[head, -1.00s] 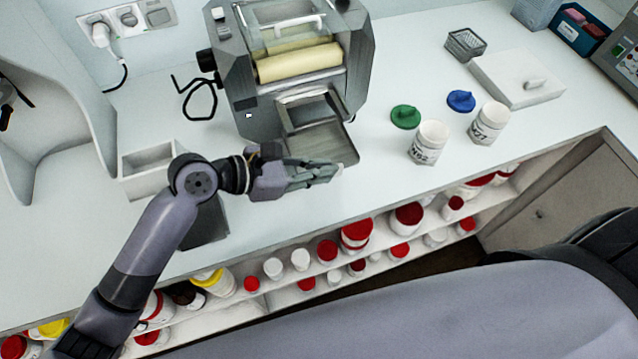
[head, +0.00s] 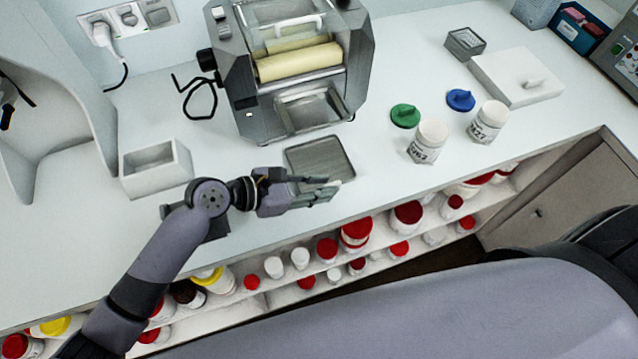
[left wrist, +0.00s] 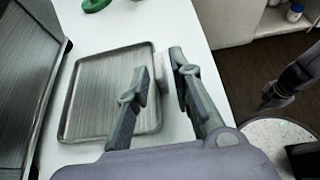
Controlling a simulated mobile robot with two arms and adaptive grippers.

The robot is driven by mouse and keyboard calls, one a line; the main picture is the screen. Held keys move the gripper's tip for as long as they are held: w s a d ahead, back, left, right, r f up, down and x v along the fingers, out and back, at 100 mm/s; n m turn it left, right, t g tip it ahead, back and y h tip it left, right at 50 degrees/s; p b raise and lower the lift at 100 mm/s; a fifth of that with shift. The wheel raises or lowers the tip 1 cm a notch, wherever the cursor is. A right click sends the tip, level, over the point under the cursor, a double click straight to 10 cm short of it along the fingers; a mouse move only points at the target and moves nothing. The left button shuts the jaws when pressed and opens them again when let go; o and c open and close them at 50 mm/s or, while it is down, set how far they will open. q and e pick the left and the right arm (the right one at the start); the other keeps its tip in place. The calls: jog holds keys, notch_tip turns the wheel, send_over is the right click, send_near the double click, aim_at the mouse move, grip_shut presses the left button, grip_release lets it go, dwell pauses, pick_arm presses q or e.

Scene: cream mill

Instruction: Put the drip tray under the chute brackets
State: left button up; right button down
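The drip tray (head: 321,158) is a flat grey, low-rimmed tray lying on the counter in front of the mill (head: 290,75), with a gap between them. The mill's chute (head: 309,107) shows above the tray; I cannot make out the brackets clearly. My left gripper (head: 330,190) is at the tray's front edge. In the left wrist view the tray (left wrist: 85,97) lies under one finger, and the open left gripper (left wrist: 158,62) has its other finger beyond the near rim. A dark arm end, probably my right gripper (left wrist: 268,98), shows small at the right there.
A white open box (head: 155,168) stands left of the tray. Two white jars (head: 428,142) (head: 489,121) and green (head: 405,115) and blue (head: 460,100) lids are to the right. The counter's front edge is close to the gripper, with shelves of jars below.

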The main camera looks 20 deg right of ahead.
pick_arm(q)
jog(key=shift+o, duration=0.6)
jog(key=shift+a, duration=0.1)
jog(key=b+v, duration=0.1)
jog(key=v, duration=0.9)
jog(key=shift+a, duration=0.2)
jog(key=shift+v, duration=0.8)
jog(key=shift+s+d, duration=0.1)
